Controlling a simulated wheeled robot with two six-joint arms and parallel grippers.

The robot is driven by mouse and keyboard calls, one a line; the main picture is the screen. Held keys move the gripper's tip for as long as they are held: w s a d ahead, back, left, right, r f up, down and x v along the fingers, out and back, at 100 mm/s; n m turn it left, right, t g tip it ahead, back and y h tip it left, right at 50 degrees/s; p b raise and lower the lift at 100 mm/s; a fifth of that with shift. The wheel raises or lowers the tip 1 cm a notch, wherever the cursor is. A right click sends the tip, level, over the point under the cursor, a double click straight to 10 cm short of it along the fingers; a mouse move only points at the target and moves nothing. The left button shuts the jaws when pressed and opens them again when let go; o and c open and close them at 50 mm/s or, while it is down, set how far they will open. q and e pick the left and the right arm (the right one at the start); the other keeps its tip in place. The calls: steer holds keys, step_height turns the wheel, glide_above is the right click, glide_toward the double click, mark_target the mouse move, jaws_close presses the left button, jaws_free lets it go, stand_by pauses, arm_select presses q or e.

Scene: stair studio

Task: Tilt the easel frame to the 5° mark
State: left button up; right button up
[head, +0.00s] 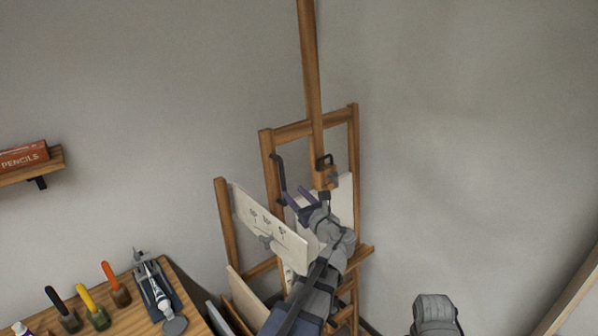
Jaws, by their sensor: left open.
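The wooden easel frame (357,130) stands near the corner in the head view, with a tall mast (309,60) rising from it. A black handle (279,172) is fixed to its left upright. My left gripper (299,198) is open and empty, its two fingers just right of the handle's lower end. I cannot tell whether they touch it. A wooden block with a black catch (325,175) sits on the mast above my gripper. My left arm hides much of the lower easel. No degree mark can be read. My right gripper is not seen.
A pale sheet with small drawings (265,225) hangs left of the easel by a wooden post (226,225). A wooden table (140,312) with several brushes or tools is at lower left. A shelf (30,168) holds a red pencil box (24,155). Bare wall lies right.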

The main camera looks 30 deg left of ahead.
mark_target(284, 184)
arm_select(q)
steer(key=shift+x, duration=3.9)
steer(key=shift+s, duration=0.1)
steer(key=shift+c, duration=0.4)
jaws_close()
